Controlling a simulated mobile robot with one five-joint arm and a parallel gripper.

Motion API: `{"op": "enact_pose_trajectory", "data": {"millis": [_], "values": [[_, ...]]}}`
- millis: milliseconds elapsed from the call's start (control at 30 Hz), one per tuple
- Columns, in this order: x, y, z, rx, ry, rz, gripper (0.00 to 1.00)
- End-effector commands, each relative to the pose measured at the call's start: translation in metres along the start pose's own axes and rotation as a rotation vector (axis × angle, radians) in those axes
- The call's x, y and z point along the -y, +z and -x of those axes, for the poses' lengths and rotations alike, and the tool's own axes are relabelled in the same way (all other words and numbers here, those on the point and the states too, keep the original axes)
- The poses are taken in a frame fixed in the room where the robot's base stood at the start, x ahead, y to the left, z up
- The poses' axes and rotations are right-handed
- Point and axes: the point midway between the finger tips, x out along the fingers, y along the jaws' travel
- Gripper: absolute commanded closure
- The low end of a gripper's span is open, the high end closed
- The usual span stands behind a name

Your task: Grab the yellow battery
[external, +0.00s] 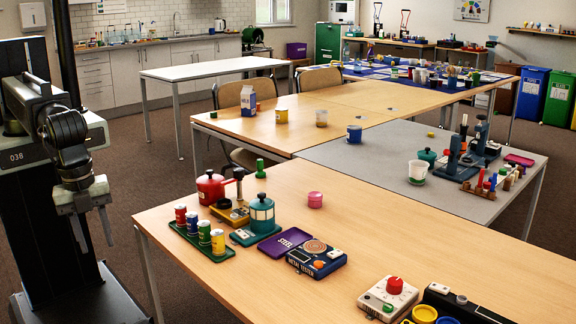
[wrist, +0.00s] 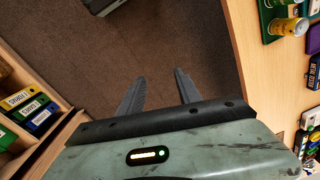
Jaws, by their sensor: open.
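The yellow battery (external: 218,242) looks like a short upright cylinder with a pale top. It stands at the near end of a row in a green tray (external: 232,253), beside green (external: 204,232), blue (external: 192,222) and red (external: 181,215) ones. In the wrist view a yellow cylinder (wrist: 288,27) shows at the upper right on a green tray (wrist: 270,37). My gripper (external: 91,232) is open and empty, pointing down beyond the table's left edge, apart from the tray. Its fingers show spread over bare floor in the wrist view (wrist: 158,90).
The wooden table (external: 300,293) also holds a red pot (external: 211,188), a teal pot (external: 262,215), a metal tester (external: 316,256) and a purple steel plate (external: 283,243). A shelf with labelled boxes (wrist: 28,108) stands left in the wrist view. The table's front left is clear.

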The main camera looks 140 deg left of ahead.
Motion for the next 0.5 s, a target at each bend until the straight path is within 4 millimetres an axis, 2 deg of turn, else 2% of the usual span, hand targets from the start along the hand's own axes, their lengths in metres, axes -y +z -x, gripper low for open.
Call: {"op": "enact_pose_trajectory", "data": {"millis": [100,167,300,400,500], "values": [[0.051,0.000,0.003,0.059,-0.206,-0.395,0.59],[0.085,0.001,-0.003,0.139,-0.333,-0.614,0.59],[0.165,0.002,-0.026,0.478,-0.609,-1.094,0.59],[0.203,0.003,-0.034,0.735,-0.723,-1.283,0.59],[0.224,0.005,-0.047,0.888,-0.794,-1.319,0.59]]}}
